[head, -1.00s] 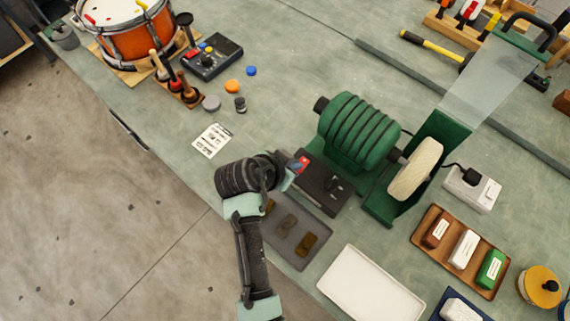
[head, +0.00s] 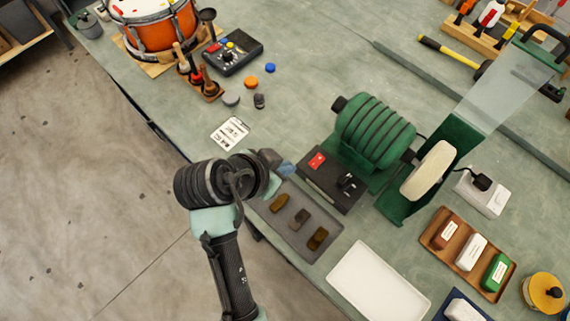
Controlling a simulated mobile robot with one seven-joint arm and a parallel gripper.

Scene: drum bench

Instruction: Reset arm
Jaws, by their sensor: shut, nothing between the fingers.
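My gripper (head: 284,168) is at the end of my arm, left of the bench grinder's black switch box (head: 331,180). Its fingers are small in view and look closed, with nothing held. The wrist hangs over the front edge of the bench, by the upper left corner of a grey tray (head: 296,252). The switch box has a red button (head: 317,160) and a black switch.
A white tray (head: 375,285) lies at the front edge. A wooden tray (head: 442,250) with labelled bars is to the right. A printed card (head: 229,133), a drum (head: 154,28) and a control box (head: 232,56) are farther up left.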

